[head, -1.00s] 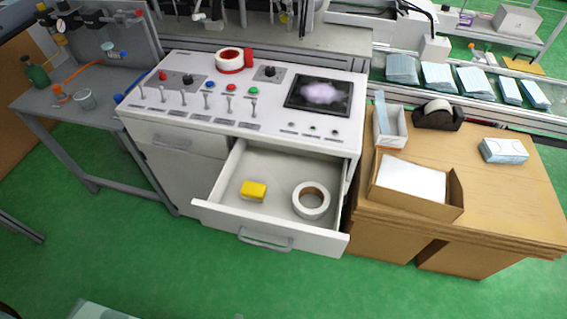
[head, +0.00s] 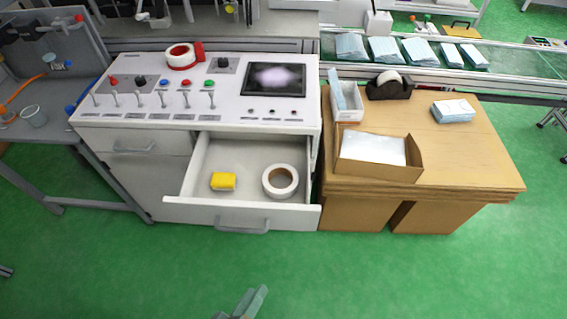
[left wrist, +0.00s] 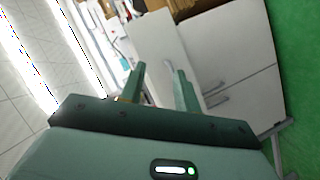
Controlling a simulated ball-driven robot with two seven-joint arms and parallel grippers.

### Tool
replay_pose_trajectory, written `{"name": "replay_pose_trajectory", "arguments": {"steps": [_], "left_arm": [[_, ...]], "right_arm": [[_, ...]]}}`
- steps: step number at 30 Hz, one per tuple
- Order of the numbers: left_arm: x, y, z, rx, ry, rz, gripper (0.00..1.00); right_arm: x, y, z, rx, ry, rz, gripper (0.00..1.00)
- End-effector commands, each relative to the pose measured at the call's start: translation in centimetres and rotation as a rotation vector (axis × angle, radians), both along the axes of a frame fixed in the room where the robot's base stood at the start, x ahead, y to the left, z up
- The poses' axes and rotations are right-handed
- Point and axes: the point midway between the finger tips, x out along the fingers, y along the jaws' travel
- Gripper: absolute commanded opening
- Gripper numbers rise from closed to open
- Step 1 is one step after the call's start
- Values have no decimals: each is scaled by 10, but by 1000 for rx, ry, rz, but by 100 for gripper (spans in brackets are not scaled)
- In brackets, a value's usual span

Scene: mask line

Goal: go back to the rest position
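My left gripper (head: 250,302) shows at the bottom edge of the head view, over the green floor and well in front of the control cabinet. In the left wrist view its two fingers (left wrist: 158,88) stand apart with nothing between them. My right gripper is in neither view. The grey control cabinet (head: 120,180) has its drawer (head: 240,214) pulled open. A yellow block (head: 223,181) and a white tape roll (head: 280,181) lie inside the drawer.
A wooden table (head: 470,160) right of the cabinet carries an open cardboard box (head: 378,171), a tape dispenser (head: 390,86) and a blue-white pack (head: 453,111). A grey bench (head: 60,125) stands on the left. The green floor (head: 400,280) in front is clear.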

Motion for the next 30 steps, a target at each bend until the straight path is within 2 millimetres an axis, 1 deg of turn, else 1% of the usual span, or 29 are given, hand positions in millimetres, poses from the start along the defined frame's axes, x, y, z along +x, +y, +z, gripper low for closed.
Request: {"name": "replay_pose_trajectory", "arguments": {"steps": [2,5,6,8,9,11,12,18,20,21,25,26,27,29,30], "left_arm": [[12,1,5,157,-17,-94,32],[26,14,8,444,-21,-236,32],[31,25,8,578,-12,-291,32],[36,46,9,767,13,-358,32],[39,60,10,875,35,-392,32],[41,81,13,1018,74,-433,32],[42,95,16,1100,101,-454,32],[38,161,36,1432,257,-524,32],[35,179,44,1511,310,-538,32],[33,191,50,1562,347,-545,32],[22,227,71,1708,476,-565,32],[21,229,65,1713,493,-579,32],[22,224,48,1691,491,-599,32],[22,219,26,1665,492,-622,32],[21,216,12,1647,492,-635,32]], "right_arm": [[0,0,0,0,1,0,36],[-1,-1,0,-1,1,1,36],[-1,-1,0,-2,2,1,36],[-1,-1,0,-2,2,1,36],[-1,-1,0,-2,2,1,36],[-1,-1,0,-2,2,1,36],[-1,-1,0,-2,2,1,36],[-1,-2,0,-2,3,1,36],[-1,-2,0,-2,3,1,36],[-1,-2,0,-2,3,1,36],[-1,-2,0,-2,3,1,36],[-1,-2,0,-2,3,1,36],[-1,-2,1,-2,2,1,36],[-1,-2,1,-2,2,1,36],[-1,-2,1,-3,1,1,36]]}}
